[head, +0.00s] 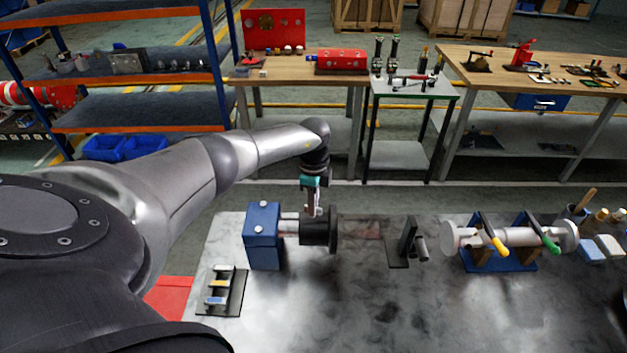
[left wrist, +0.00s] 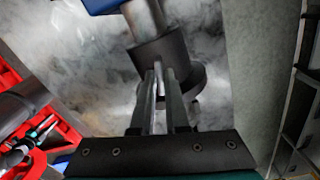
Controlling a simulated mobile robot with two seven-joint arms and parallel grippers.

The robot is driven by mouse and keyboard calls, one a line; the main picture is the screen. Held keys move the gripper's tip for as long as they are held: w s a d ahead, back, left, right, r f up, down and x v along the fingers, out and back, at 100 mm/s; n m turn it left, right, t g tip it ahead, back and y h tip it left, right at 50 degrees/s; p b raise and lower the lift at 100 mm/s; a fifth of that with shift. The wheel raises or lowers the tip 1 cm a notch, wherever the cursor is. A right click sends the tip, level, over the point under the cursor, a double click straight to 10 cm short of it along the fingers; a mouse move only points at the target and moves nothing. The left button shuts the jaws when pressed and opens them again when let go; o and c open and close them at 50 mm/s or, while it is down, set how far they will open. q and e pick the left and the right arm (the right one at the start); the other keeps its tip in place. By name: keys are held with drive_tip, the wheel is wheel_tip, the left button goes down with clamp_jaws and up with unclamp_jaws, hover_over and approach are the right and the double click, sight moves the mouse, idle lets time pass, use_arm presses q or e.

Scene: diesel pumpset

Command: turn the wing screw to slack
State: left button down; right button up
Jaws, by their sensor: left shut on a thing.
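A blue block (head: 263,235) stands on the dark, stained bench and carries a light metal shaft (head: 289,226) to the right. A black round collar or hub (head: 319,232) with a wider flange sits at the end of this shaft. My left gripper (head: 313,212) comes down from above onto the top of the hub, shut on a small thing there. In the left wrist view, the two fingers of my left gripper (left wrist: 160,78) point at the black hub (left wrist: 163,53). The wing screw is mostly hidden between the fingers; its angle cannot be told. My right gripper is out of view.
A small black stand (head: 405,248) stands right of the hub. Further right, a metal pipe piece with yellow and green handles (head: 511,237) rests on a blue cradle. A rack of small parts (head: 222,290) lies at the front left. Open bench lies in front of the hub.

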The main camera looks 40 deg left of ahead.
use_arm(q)
drive_tip(key=c, duration=0.9)
unclamp_jaws()
drive_tip(key=shift+r, duration=0.6)
wheel_tip(320, 180, up, 14)
drive_tip(key=shift+r+b, duration=0.1)
drive_tip(key=shift+b, duration=0.25)
